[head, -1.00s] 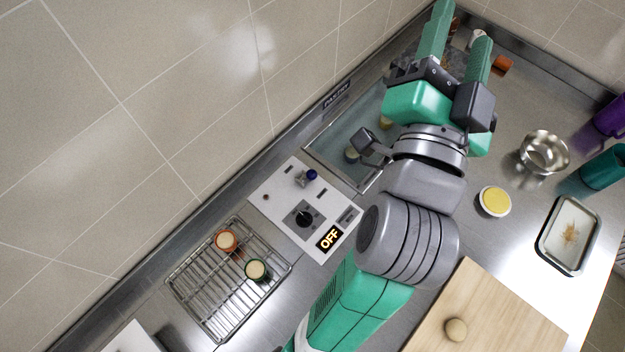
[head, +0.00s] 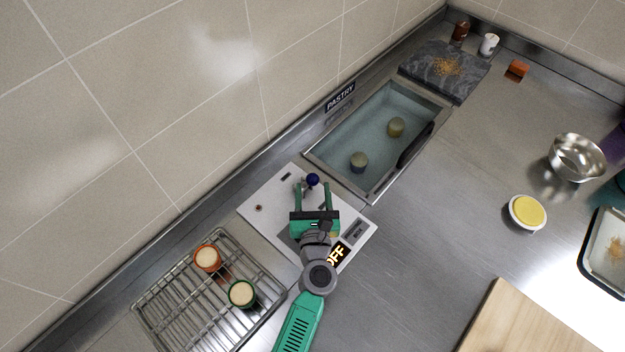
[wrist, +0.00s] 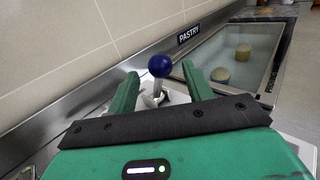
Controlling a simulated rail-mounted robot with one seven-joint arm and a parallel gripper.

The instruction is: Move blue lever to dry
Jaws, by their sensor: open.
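The blue lever's round blue knob (head: 312,180) stands on the white control panel (head: 262,205), towards its upper side. In the wrist view the blue knob (wrist: 160,66) sits on a short metal stem rising from a metal base. My gripper (head: 315,187) is over the panel with its green fingers pointing at the lever. In the wrist view my gripper (wrist: 158,85) is open, with the knob and stem appearing between its fingers, a little beyond the tips. I cannot tell whether a finger touches it. The display (head: 339,254) reads OFF, partly hidden by my arm, which also covers the dial area.
A sunken basin (head: 335,145) marked PASTRY, with two small jars inside, adjoins the panel on the right. A wire rack (head: 190,300) with two cups lies to the left. A tiled wall (head: 190,100) runs behind. The counter to the right has free room.

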